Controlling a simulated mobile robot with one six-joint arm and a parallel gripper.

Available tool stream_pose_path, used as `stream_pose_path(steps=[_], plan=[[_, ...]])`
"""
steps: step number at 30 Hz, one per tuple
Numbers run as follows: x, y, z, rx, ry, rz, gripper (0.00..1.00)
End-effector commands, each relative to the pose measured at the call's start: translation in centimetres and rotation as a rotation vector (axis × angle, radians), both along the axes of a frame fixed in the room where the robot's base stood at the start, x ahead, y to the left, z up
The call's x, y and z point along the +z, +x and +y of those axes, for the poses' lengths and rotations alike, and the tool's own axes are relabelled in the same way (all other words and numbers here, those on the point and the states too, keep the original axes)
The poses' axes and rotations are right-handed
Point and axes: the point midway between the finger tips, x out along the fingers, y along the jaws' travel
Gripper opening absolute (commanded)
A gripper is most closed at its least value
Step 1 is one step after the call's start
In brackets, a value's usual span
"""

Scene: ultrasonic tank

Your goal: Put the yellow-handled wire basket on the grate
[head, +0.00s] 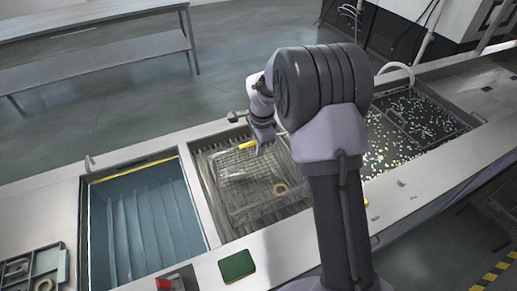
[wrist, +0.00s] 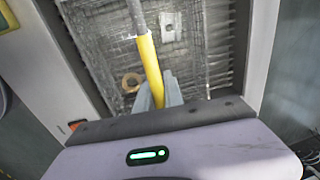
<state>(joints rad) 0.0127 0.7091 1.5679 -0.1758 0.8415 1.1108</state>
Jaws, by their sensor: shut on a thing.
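The wire basket (head: 240,205) is over the slatted grate (head: 205,152) in the middle bay of the counter. Its yellow handle (head: 247,145) is at its far side. My gripper (head: 265,142) comes down from the right at that handle. In the wrist view my gripper (wrist: 159,92) is shut on the yellow handle (wrist: 150,65), and the basket mesh (wrist: 100,45) lies beyond it. A tan ring (head: 279,188) shows inside the basket. I cannot tell whether the basket touches the grate. My arm hides part of the basket's right side.
A blue-grey tank (head: 150,230) with a yellow edge is at left. A tank of speckled liquid (head: 410,125) is at right, partly behind my arm. A green pad (head: 237,265), a red object (head: 164,284) and a parts tray (head: 35,270) lie along the front counter.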

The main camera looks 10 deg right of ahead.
Motion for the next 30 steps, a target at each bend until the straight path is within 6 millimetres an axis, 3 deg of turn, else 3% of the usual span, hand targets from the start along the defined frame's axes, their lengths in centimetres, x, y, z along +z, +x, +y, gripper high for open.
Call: stream_pose_path(steps=[9,10,12,22,26,30], plan=[[-0.2,0.0,0.0,0.000,0.000,-0.001,0.00],[-0.2,0.0,0.0,0.000,0.000,0.001,0.18],[-0.2,0.0,0.0,0.000,0.000,0.001,0.32],[0.2,0.0,0.0,0.000,0.000,0.001,0.34],[2.5,-0.2,-0.1,0.001,-0.001,-0.002,0.34],[6.8,-0.8,-0.2,0.000,0.000,-0.003,0.34]])
